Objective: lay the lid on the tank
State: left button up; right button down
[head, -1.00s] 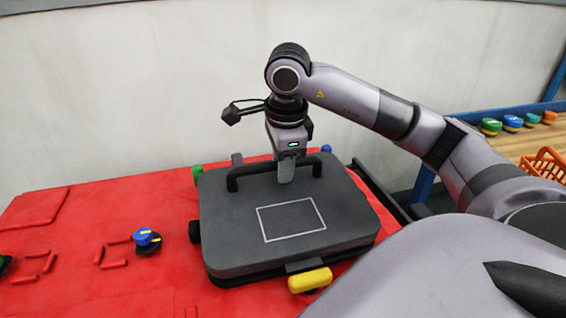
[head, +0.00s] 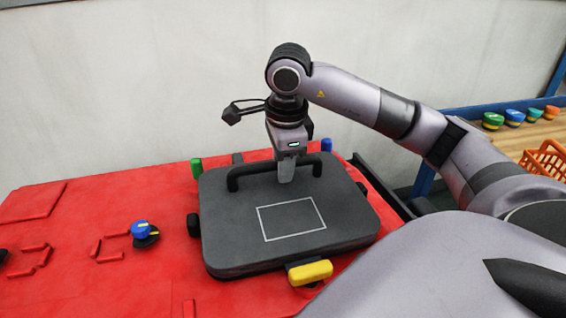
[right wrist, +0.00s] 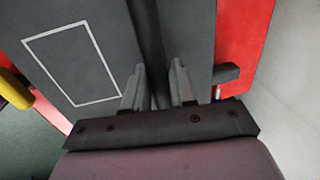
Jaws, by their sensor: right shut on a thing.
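The lid (head: 345,222) is a dark grey slab with rounded corners, a white outlined rectangle and a raised black bar handle (head: 232,180) at its far side. My right gripper (head: 286,180) points down at the middle of that handle and is shut on it. The right wrist view shows both fingers (right wrist: 158,95) around the dark handle bar, with the lid (right wrist: 80,60) behind. The lid lies nearly level over the tank, whose body it hides; a black knob (head: 193,225) and a yellow latch (head: 311,272) show at its edges. Whether the lid touches the rim all round cannot be told. My left gripper is out of view.
The tank stands on a red top (head: 80,260) with raised outlines and a blue dial (head: 141,230). Green (head: 197,168) and blue (head: 326,145) posts stand near the lid's far corners. A pale wall is behind. A bench at right holds coloured knobs and an orange basket (head: 545,160).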

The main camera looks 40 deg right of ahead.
jog(key=shift+a+f+b, duration=0.1)
jog(key=shift+f+b, duration=0.2)
jog(key=shift+f, duration=0.25)
jog(key=shift+r, duration=0.2)
dwell(0.7)
jog(key=shift+c, duration=1.8)
grip_release()
jog(key=shift+f, duration=0.1)
jog(key=shift+s+a+r+p, duration=0.1)
jog(key=shift+s+r+p, duration=0.05)
jog(key=shift+r+p, duration=0.9)
jog(key=shift+s+a+r+p, duration=0.1)
jog(key=shift+s+r+p, duration=0.05)
jog(key=shift+r+p, duration=0.9)
jog(key=shift+d+r, duration=0.1)
jog(key=shift+r, duration=0.15)
jog(key=shift+w+r+p, duration=0.1)
jog(key=shift+r+p, duration=1.7)
jog(key=shift+r, duration=0.65)
